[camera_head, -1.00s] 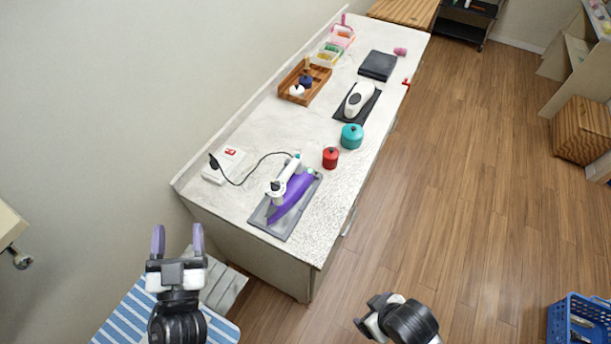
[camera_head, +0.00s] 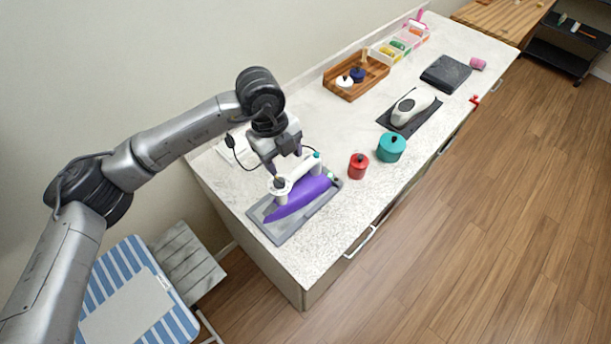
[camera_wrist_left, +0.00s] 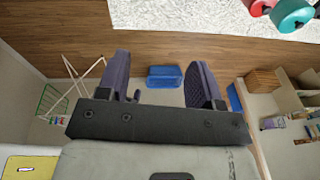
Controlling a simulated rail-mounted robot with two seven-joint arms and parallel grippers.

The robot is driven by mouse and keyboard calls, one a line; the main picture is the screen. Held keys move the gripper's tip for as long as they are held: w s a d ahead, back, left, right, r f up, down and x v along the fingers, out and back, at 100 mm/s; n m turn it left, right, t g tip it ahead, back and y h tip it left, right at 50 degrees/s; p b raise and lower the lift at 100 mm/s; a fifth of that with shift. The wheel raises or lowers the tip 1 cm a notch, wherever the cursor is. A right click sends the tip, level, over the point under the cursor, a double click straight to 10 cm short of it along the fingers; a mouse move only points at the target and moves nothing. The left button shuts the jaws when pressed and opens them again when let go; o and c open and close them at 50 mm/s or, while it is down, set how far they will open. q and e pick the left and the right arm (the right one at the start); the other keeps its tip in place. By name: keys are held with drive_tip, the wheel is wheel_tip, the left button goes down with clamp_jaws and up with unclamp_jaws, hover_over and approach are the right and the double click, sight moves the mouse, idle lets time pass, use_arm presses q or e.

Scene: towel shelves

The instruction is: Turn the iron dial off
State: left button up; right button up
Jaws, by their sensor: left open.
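The iron (camera_head: 300,198) has a purple body and a white handle and lies on a grey iron rest (camera_head: 268,229) at the near end of the counter. A dark round knob (camera_head: 279,183) sits on the handle's near end; I cannot tell whether it is the dial or how it is set. My left gripper (camera_head: 287,166) is just above the handle's near end and partly hides it; I cannot tell whether it touches. In the left wrist view its two purple fingers (camera_wrist_left: 162,85) are spread with nothing between them. My right gripper is out of view.
A red pot (camera_head: 358,167) and a teal pot (camera_head: 391,148) stand right of the iron. A white box with a black cord is partly hidden behind my arm. A wooden tray (camera_head: 340,91) and a white device (camera_head: 411,104) are farther back.

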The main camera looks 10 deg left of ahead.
sight(279, 179)
use_arm(q)
drive_tip(key=f, duration=0.4)
drive_tip(key=w+a+f+y+p, duration=0.1)
drive_tip(key=f, duration=0.3)
drive_tip(key=w+a+f+n+y+p, duration=0.1)
drive_tip(key=f, duration=0.3)
drive_tip(key=shift+a+f, duration=0.15)
drive_tip(key=shift+f, duration=0.2)
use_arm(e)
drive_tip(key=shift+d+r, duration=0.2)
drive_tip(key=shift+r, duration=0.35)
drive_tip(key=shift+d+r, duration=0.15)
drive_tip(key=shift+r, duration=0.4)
use_arm(q)
drive_tip(key=c, duration=0.9)
drive_tip(key=shift+c, duration=0.2)
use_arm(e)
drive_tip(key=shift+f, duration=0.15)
